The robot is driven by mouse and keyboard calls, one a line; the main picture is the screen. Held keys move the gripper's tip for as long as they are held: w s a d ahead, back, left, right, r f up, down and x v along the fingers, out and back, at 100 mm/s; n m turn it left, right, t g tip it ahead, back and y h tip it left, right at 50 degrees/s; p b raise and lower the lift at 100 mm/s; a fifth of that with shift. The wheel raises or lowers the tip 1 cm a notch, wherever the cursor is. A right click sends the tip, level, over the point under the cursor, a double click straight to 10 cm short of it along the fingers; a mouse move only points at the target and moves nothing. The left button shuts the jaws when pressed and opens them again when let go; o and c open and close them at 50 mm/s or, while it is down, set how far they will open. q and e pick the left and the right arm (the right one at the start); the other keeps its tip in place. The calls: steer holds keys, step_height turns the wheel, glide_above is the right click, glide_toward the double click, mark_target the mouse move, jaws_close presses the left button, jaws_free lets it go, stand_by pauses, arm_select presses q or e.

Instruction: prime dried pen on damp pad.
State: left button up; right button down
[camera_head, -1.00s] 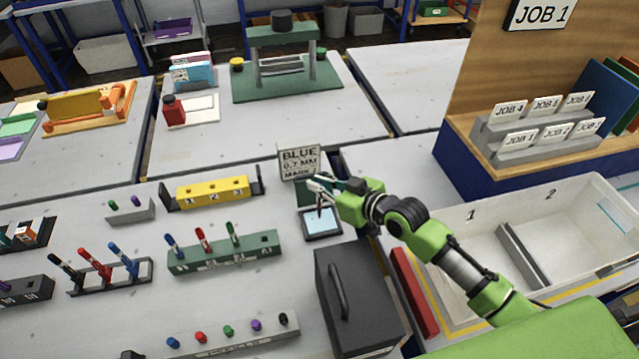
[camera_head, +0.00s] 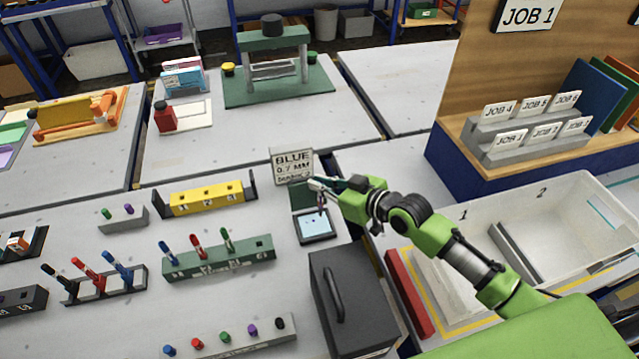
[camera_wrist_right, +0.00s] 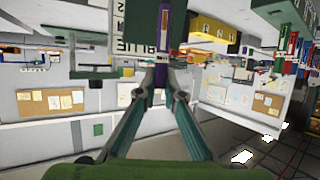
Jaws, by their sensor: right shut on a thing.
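My right gripper (camera_head: 317,185) is over the damp pad and shut on a slim pen (camera_head: 321,203), which points down. In the right wrist view the pen is purple (camera_wrist_right: 164,28) and sits between the two fingertips (camera_wrist_right: 163,72). The damp pad (camera_head: 312,228) is a pale blue square in a dark frame, just below the pen, with a few small dark marks on it. I cannot tell whether the tip touches the pad. A sign (camera_head: 292,166) reading BLUE 0.7 MM stands behind the pad. My left gripper is not in view.
A dark box with a handle (camera_head: 350,300) stands in front of the pad. A green rack (camera_head: 220,262) with several pens is to the left, and a yellow block (camera_head: 207,200) behind it. A white bin (camera_head: 590,230) is at the right.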

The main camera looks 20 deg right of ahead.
steer(key=shift+f+b, duration=0.65)
steer(key=shift+f, duration=0.2)
stand_by(0.3)
step_height(320, 180, up, 8)
steer(key=p, duration=0.7)
steer(key=shift+p, duration=0.4)
steer(key=shift+f, duration=0.1)
steer(key=shift+s, duration=0.1)
